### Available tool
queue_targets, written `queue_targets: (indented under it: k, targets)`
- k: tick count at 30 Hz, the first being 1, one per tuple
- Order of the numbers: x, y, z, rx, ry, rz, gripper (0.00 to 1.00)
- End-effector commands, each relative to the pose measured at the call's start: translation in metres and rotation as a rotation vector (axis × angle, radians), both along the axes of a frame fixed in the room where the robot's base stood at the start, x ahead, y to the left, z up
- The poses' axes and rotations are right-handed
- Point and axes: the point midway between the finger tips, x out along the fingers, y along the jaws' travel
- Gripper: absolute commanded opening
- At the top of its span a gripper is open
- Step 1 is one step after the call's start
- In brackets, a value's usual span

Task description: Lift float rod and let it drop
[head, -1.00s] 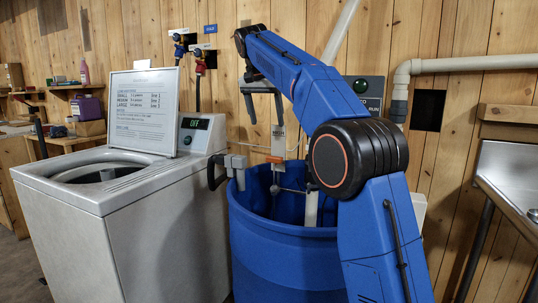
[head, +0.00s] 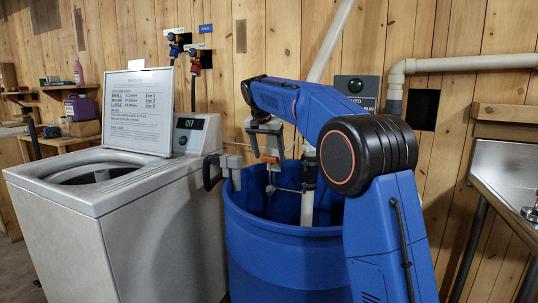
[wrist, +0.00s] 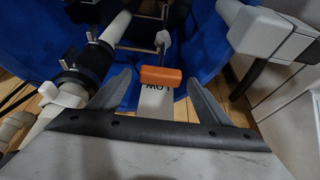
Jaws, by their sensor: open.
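The float rod (head: 287,190) is a thin grey rod inside the top of the blue barrel (head: 285,262), with a small ball at its left end. In the wrist view a thin metal rod (wrist: 140,47) shows beyond an orange block (wrist: 162,76) on a white plate marked LOW (wrist: 155,103). My gripper (head: 268,156) is open and empty, pointing down over the barrel's back rim. In the wrist view its two fingers (wrist: 163,78) lie either side of the orange block in the picture. I cannot tell whether they touch it.
A pale pipe (head: 308,185) runs down into the barrel just right of the rod. A grey clamp with a black hose (head: 228,165) sits on the left rim. The washer (head: 110,225) stands left, a metal sink (head: 510,175) right. The plank wall is close behind.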

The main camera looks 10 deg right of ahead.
Motion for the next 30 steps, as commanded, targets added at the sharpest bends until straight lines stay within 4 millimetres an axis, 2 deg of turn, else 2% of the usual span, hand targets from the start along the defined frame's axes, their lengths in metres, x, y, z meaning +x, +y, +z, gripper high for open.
queue_targets:
  k: [11,18,23,30]
  targets:
    - [0.001,-0.001,-0.004,0.001,-0.001,0.0,0.72]
    - [0.001,-0.001,-0.004,0.001,-0.001,0.0,0.14]
    - [0.002,-0.001,0.002,0.0,-0.001,0.0,0.13]
    - [0.003,-0.001,0.046,0.001,-0.004,0.0,0.13]
